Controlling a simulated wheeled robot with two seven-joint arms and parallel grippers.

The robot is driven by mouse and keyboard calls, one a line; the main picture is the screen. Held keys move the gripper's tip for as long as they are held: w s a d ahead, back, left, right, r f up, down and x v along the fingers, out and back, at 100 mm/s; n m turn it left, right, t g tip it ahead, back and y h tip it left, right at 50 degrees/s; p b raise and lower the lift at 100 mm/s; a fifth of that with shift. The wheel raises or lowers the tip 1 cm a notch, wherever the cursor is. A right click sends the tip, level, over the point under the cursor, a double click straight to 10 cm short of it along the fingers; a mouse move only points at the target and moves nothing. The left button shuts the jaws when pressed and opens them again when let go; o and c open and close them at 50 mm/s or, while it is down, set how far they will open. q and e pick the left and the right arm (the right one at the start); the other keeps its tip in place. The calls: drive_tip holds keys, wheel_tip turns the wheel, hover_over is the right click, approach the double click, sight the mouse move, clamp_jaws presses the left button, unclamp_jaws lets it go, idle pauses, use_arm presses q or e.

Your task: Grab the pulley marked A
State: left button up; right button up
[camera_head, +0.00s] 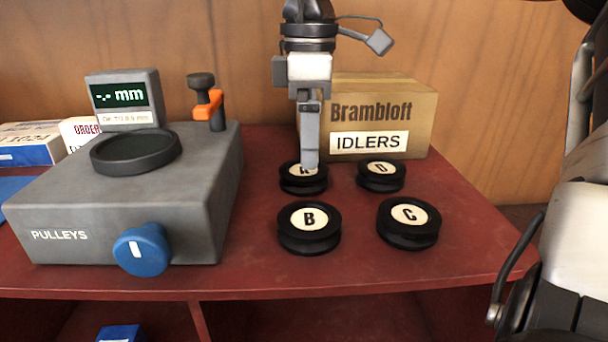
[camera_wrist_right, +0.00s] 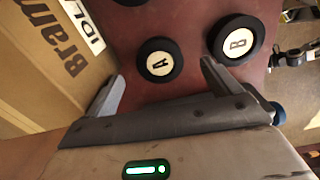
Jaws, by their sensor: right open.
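The pulley marked A (camera_head: 303,184) is a black grooved disc with a cream label, lying flat on the red bench top. My right gripper (camera_head: 310,160) points down over it in the head view, and its fingers cover part of the letter. In the right wrist view pulley A (camera_wrist_right: 158,62) lies ahead, between the lines of the two spread fingers of my right gripper (camera_wrist_right: 161,72). The jaws are open and empty. Whether the fingertips are beside or above the pulley's rim is hard to tell. My left gripper is not in view.
Pulleys B (camera_head: 309,230), C (camera_head: 408,225) and D (camera_head: 381,177) lie close around A. An IDLERS cardboard box (camera_head: 385,95) stands just behind. A grey PULLEYS gauge (camera_head: 125,215) with a blue knob (camera_head: 142,249) is at left. The bench top (camera_head: 470,215) is bare at right.

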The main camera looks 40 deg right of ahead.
sight(304, 176)
drive_tip(key=f, duration=0.3)
drive_tip(key=f+p, duration=0.1)
drive_tip(key=shift+w+a+f, duration=0.15)
drive_tip(key=shift+w+f, duration=0.15)
drive_tip(key=shift+f, duration=0.25)
drive_tip(key=c, duration=1.2)
drive_tip(key=shift+c, duration=0.3)
drive_tip(key=shift+r, duration=0.2)
